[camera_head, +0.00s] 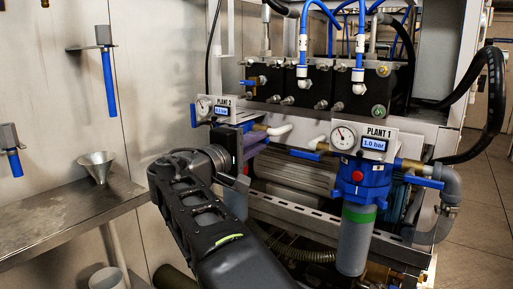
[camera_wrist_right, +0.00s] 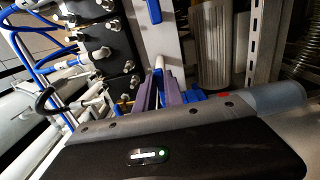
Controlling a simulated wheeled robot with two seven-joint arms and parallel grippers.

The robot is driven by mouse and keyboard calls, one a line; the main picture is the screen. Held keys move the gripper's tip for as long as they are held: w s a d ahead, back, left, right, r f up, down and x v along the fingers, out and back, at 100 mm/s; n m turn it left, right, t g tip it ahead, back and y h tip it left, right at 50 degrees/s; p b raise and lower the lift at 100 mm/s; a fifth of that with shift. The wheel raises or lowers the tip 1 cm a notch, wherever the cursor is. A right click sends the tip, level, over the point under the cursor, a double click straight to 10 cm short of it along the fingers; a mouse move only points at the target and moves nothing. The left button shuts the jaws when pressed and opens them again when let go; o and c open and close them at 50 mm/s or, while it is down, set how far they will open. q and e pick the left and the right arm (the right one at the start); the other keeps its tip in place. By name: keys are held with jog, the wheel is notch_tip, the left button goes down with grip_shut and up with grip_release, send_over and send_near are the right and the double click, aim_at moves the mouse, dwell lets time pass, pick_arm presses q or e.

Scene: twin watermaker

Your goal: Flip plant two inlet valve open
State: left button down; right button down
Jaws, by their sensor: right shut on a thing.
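The plant two unit (camera_head: 222,110), with its gauge and pressure display, stands at the centre left of the head view. My right gripper (camera_head: 250,145) reaches up to the right side of its filter head, which my wrist partly hides. In the right wrist view the purple fingers (camera_wrist_right: 163,94) are close together around a blue valve handle (camera_wrist_right: 160,76), by a white pipe end. The handle's exact angle is hard to tell. The plant two blue filter head (camera_wrist_right: 192,95) is beside the fingers. My left gripper is out of view.
The plant one unit (camera_head: 361,145), with a blue filter head and blue handles, stands to the right. Black pump blocks (camera_head: 320,88) and hoses rise behind. A metal shelf (camera_head: 60,215) with a funnel (camera_head: 97,166) is at the left. Floor shows at far right.

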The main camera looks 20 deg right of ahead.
jog(key=shift+f, duration=0.15)
jog(key=c, duration=1.7)
grip_release()
jog(key=v, duration=0.8)
jog(key=shift+p, duration=0.4)
jog(key=shift+w, duration=0.1)
